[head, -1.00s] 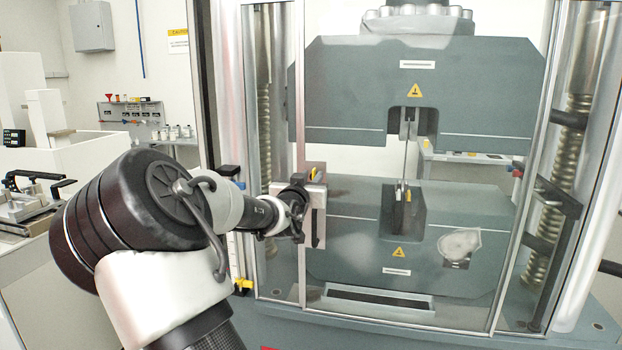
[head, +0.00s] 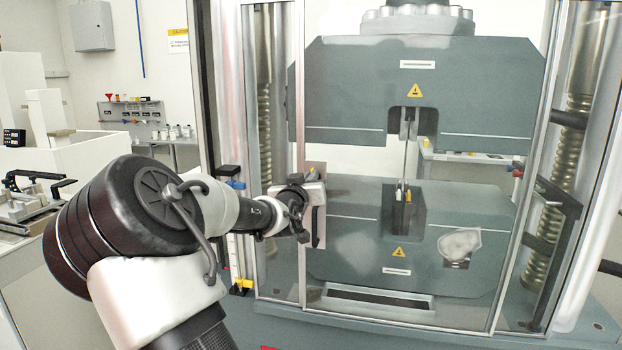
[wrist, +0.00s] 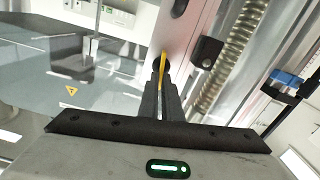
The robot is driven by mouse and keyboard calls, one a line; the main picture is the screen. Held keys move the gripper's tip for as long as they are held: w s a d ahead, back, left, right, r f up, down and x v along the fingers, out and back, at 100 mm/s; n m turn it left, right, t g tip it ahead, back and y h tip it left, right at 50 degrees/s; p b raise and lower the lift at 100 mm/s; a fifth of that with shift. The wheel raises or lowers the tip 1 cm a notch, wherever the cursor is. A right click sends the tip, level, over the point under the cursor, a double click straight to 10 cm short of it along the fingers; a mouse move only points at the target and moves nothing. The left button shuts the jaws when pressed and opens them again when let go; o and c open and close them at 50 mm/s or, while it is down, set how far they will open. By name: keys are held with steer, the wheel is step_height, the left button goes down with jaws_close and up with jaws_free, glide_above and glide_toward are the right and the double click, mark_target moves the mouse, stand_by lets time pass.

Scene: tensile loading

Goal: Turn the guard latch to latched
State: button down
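The guard latch has a thin yellow handle (wrist: 163,62) on a metal plate at the edge of the clear guard. In the wrist view my gripper (wrist: 163,76) has its two dark fingers close together around this handle, which shows as a yellow strip between the tips. In the head view the latch plate (head: 318,214) is on the guard's left upright, and my gripper (head: 310,177) is up against it. The handle is mostly hidden there by my gripper.
The clear guard stands in front of the grey testing machine (head: 420,85). A thin specimen (head: 404,160) is between its crossheads. A guard-side upright with blue, black and yellow fittings (head: 241,284) is close to the left of my wrist. A dark handle (head: 562,205) is at the right.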

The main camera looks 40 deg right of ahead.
steer(key=shift+w+a+f+n+b, duration=0.2)
steer(key=shift+n+b, duration=0.4)
steer(key=shift+n, duration=2.05)
steer(key=shift+w+a+f+n+b, duration=0.25)
steer(key=shift+n+b, duration=0.35)
steer(key=shift+n, duration=2)
steer(key=shift+w+f+n+b, duration=0.1)
steer(key=shift+f+n+b, duration=0.35)
steer(key=shift+n, duration=2.2)
steer(key=shift+r+n, duration=0.15)
steer(key=shift+n, duration=0.15)
steer(key=c, duration=2)
jaws_free()
steer(key=shift+s+a, duration=0.1)
steer(key=shift+s, duration=0.05)
